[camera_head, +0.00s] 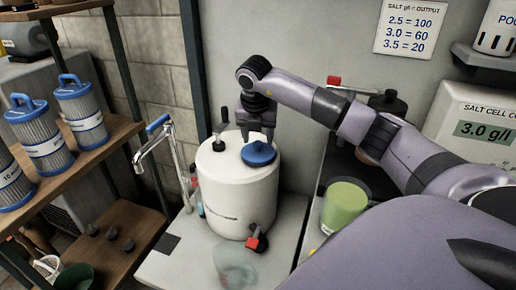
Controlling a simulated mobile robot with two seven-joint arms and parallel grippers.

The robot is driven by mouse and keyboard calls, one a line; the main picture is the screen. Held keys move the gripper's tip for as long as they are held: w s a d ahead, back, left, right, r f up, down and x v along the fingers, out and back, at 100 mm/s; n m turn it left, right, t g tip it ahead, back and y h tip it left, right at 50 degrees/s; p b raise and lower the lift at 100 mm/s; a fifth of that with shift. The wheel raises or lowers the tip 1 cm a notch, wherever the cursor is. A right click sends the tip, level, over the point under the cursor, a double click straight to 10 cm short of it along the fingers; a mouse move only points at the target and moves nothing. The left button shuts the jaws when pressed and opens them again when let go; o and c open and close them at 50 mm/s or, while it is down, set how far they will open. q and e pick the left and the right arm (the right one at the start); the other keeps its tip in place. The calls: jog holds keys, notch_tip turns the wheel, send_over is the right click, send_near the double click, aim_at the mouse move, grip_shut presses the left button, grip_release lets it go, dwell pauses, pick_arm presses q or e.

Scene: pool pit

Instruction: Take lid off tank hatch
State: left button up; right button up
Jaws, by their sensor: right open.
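The white tank (232,196) stands on a pale surface, left of the middle of the head view. The round blue lid (260,156) lies on its top, toward the right side, so the hatch under it is hidden. My right gripper (257,136) points down just above and behind the lid, its arm coming in from the right. Its two fingers are apart. I cannot tell whether they touch the lid. My left gripper is not in the view.
A metal tap (158,140) with a blue handle stands left of the tank. A red-handled valve (254,242) and a clear cup (235,266) are at its front. A green container (343,206) stands to the right. A wooden shelf (97,158) holds blue-capped filter cartridges (81,112).

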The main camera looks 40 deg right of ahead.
aim_at(258, 148)
jog(key=shift+x, duration=1.45)
grip_shut()
jog(key=shift+w+r, duration=0.1)
jog(key=shift+r, duration=0.05)
